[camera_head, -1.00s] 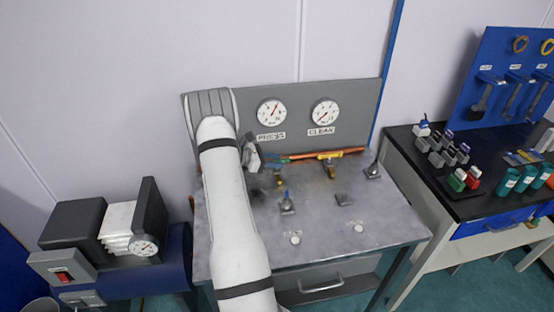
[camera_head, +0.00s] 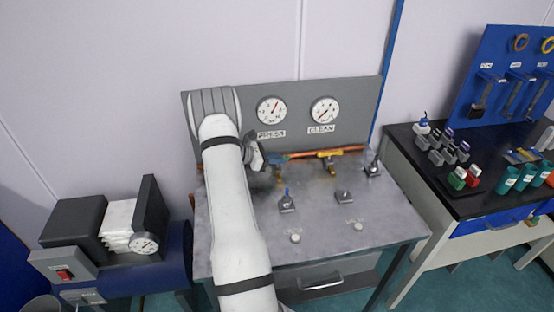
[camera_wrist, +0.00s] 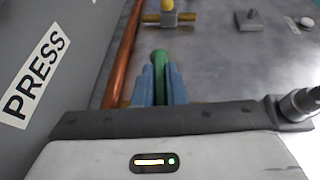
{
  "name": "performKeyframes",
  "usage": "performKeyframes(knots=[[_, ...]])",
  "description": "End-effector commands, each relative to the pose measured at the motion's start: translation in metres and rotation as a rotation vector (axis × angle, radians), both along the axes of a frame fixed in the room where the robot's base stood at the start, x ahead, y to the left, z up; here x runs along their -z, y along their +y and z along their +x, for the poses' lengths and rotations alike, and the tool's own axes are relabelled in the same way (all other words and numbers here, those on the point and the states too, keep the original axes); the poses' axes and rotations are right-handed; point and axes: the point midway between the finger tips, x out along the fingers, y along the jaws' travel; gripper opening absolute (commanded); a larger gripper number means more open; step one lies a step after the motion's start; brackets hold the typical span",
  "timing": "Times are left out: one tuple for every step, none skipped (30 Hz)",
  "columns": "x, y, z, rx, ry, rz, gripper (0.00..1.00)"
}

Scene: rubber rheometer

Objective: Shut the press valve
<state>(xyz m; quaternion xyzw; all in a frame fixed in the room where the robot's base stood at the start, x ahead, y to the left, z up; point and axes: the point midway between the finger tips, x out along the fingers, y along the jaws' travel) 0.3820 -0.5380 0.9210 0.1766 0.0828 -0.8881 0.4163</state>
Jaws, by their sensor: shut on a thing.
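The press valve has a green handle (camera_wrist: 159,62), seen in the wrist view beside the copper pipe. My gripper (camera_wrist: 158,80) has its blue fingers closed on this handle, one on each side. The "PRESS" label (camera_wrist: 34,74) is on the grey panel to the left. In the head view my gripper (camera_head: 268,159) is at the back of the bench, below the press gauge (camera_head: 271,110). Part of the valve body (camera_head: 279,174) shows below it; the handle is mostly hidden there by my wrist and fingers.
A second valve with a yellow handle (camera_head: 329,154) sits on the orange pipe (camera_head: 352,149) to the right, below the clean gauge (camera_head: 324,110). Small toggle blocks (camera_head: 287,203) and white buttons (camera_head: 295,238) stand on the metal bench (camera_head: 390,222). The grey panel rises close behind.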

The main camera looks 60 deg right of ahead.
Motion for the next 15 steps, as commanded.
performKeyframes(knots=[[0.0020, -0.0005, 0.0002, 0.017, 0.000, -0.003, 0.00], [0.0031, -0.0007, 0.0003, 0.033, -0.001, -0.003, 0.00], [0.0033, -0.0012, 0.0005, 0.055, 0.000, -0.004, 0.00], [0.0036, -0.0009, 0.0004, 0.072, -0.001, -0.003, 0.00], [0.0030, -0.0011, 0.0005, 0.087, -0.001, -0.003, 0.00], [0.0025, -0.0005, 0.0003, 0.103, -0.001, -0.002, 0.00], [0.0020, -0.0004, 0.0004, 0.110, 0.000, -0.001, 0.00], [0.0014, -0.0002, 0.0003, 0.114, 0.000, 0.000, 0.00], [0.0006, -0.0002, 0.0003, 0.117, 0.001, 0.000, 0.00], [0.0002, -0.0001, 0.0002, 0.117, 0.001, 0.000, 0.00], [0.0001, 0.0000, 0.0002, 0.117, 0.001, 0.000, 0.00], [0.0000, 0.0000, 0.0001, 0.117, 0.001, 0.000, 0.00], [0.0001, 0.0000, 0.0002, 0.116, 0.000, 0.000, 0.00], [0.0001, 0.0000, 0.0002, 0.116, 0.000, 0.000, 0.00], [0.0000, 0.0001, 0.0002, 0.116, 0.000, 0.001, 0.00]])
